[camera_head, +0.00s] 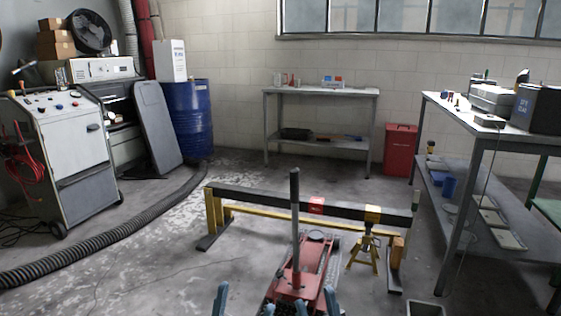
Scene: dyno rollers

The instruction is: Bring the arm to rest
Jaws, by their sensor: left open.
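My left gripper (244,304) shows at the bottom edge as two blue-grey fingertips set well apart, with bare floor between them. My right gripper (316,304) shows just to its right, its two fingertips also apart, in front of the red floor jack (312,262). I see no object held in either gripper. Only the fingertips are in view; the rest of both arms is below the picture.
The jack's upright handle (295,215) rises ahead of my grippers. Behind it stand a low black-and-yellow beam (260,199) and a yellow jack stand (364,250). A workbench (470,128) is at the right. A thick hose (110,235) crosses the left floor.

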